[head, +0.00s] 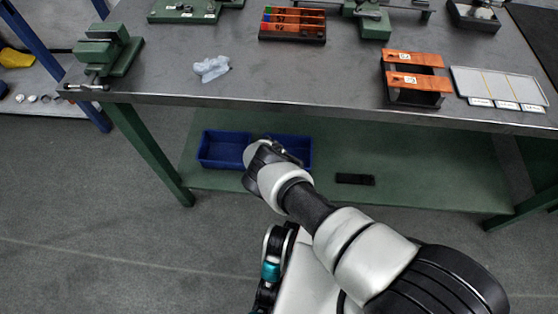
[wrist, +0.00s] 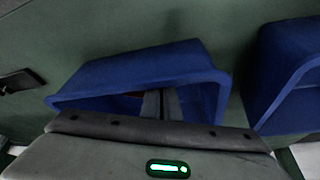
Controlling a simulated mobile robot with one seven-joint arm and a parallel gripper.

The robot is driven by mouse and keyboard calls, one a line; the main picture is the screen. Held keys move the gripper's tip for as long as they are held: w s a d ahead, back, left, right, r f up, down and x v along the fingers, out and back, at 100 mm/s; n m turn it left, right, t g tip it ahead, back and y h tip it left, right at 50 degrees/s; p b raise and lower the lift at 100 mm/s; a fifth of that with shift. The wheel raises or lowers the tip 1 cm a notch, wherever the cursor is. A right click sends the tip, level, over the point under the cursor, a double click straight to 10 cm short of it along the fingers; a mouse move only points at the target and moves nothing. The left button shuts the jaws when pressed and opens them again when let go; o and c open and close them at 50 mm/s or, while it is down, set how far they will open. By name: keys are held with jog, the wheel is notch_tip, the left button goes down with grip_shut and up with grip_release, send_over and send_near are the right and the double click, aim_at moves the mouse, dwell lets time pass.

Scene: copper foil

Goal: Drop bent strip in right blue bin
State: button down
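The right blue bin (head: 300,146) stands on the green lower shelf, and my gripper partly covers it in the head view. In the wrist view, the same bin (wrist: 150,70) has its opening around my gripper's fingers (wrist: 161,100). The two fingers point into it and look close together. The fingers are hidden in the head view.
The left blue bin (head: 222,148) stands beside the right one; it also shows in the wrist view (wrist: 290,70). A black object (head: 355,179) lies on the shelf to the right. The workbench top (head: 300,85) overhangs the shelf. A green table leg (head: 150,155) stands left of the bins.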

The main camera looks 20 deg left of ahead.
jog(key=c, duration=2)
grip_release()
jog(key=shift+s+d+f, duration=0.25)
jog(key=shift+s+f, duration=0.05)
jog(key=shift+f, duration=0.2)
jog(key=shift+c, duration=0.2)
jog(key=shift+d+f, duration=0.15)
jog(key=shift+d, duration=0.1)
jog(key=shift+r, duration=0.4)
jog(key=p+v, duration=0.3)
jog(key=v, duration=0.1)
jog(key=p+v, duration=0.3)
jog(key=v, duration=0.1)
jog(key=p+v, duration=0.3)
jog(key=v, duration=0.1)
jog(key=shift+w+a+r+p, duration=0.2)
jog(key=shift+a+r+p, duration=0.15)
jog(key=shift+a+r, duration=0.1)
